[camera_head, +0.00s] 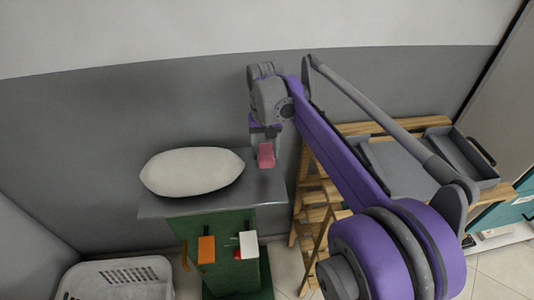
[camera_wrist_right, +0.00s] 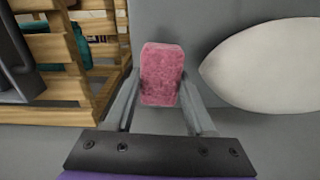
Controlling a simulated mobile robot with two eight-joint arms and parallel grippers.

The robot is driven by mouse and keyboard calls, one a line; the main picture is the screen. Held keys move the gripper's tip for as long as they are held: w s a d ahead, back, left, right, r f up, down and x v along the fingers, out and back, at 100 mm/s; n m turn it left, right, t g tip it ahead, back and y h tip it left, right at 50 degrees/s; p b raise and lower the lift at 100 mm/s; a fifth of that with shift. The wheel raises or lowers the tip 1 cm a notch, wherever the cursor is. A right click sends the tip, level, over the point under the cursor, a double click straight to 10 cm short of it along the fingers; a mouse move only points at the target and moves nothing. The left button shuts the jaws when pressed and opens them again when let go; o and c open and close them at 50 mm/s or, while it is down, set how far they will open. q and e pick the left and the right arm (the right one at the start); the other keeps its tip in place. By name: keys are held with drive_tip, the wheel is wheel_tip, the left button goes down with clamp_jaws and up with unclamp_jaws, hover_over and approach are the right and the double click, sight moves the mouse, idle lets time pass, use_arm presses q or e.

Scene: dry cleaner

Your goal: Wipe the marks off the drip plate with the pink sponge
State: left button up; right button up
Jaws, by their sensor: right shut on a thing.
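The pink sponge (camera_head: 265,154) is in my right gripper (camera_head: 265,146), above the right end of a grey-topped table (camera_head: 210,205). In the right wrist view the sponge (camera_wrist_right: 161,73) sits between the two fingers of the gripper (camera_wrist_right: 160,90), which are shut on it. I cannot tell whether the sponge touches the table top. I cannot make out the drip plate or any marks for certain. My left gripper is not in the head view.
A white pillow (camera_head: 192,172) lies on the table, left of the sponge; it also shows in the wrist view (camera_wrist_right: 265,65). A wooden rack (camera_head: 312,195) with a grey tray (camera_head: 462,155) stands to the right. A white basket (camera_head: 118,278) is on the floor at left.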

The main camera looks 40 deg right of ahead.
wheel_tip(320, 180, up, 2)
drive_tip(key=shift+w+p, duration=0.1)
drive_tip(key=shift+p, duration=0.3)
